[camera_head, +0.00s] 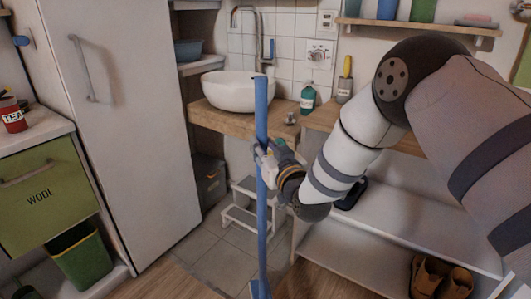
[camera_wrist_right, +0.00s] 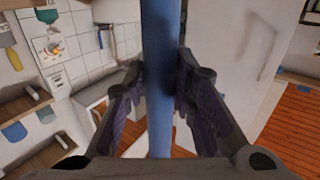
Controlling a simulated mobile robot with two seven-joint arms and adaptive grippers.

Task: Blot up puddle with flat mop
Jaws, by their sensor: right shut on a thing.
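The flat mop's blue pole (camera_head: 262,205) stands nearly upright in the middle of the head view. My right gripper (camera_head: 264,160) is shut around the pole's upper part. In the right wrist view the blue pole (camera_wrist_right: 158,80) runs between the two dark fingers (camera_wrist_right: 157,100), which press on it from both sides. A small blue part (camera_head: 260,290) shows at the pole's lower end at the bottom edge of the head view; the rest of the mop head is cut off. I cannot see the puddle. My left gripper is not in view.
A white step stool (camera_head: 243,212) stands on the grey tiles behind the pole. A wooden counter (camera_head: 232,121) bears a white basin (camera_head: 238,92). A white fridge-like cabinet (camera_head: 125,130) stands left, a low white shelf (camera_head: 400,228) right with brown shoes (camera_head: 430,277). A green bin (camera_head: 80,255) is at lower left.

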